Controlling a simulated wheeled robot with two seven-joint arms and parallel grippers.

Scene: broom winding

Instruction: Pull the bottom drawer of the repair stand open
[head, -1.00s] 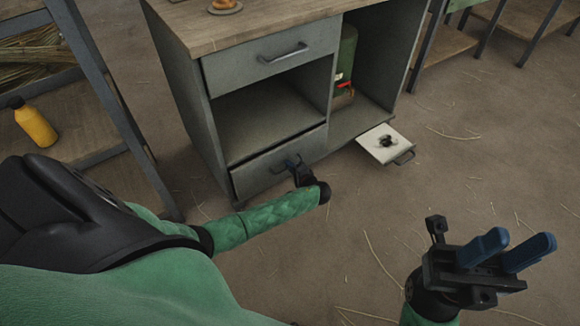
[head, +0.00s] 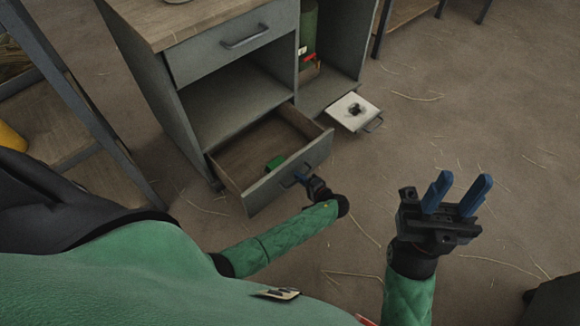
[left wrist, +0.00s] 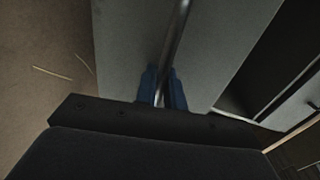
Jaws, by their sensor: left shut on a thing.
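The grey repair stand (head: 160,99) with a wooden top stands at the upper left of the head view. Its bottom drawer (head: 290,178) is pulled out, showing a wooden inside with a small green object (head: 274,162) in it. My left gripper (head: 303,181) is at the drawer's front. In the left wrist view its blue fingers (left wrist: 161,90) are shut around the metal bar handle (left wrist: 177,40). My right gripper (head: 456,192) is open and empty over the floor at the right, its blue fingers apart.
The top drawer (head: 205,57) is shut. A pale tray-like piece with a handle (head: 353,111) sticks out low at the stand's right side. A green cylinder (head: 308,30) stands in the right compartment. A dark-framed shelf (head: 75,110) is close on the left.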

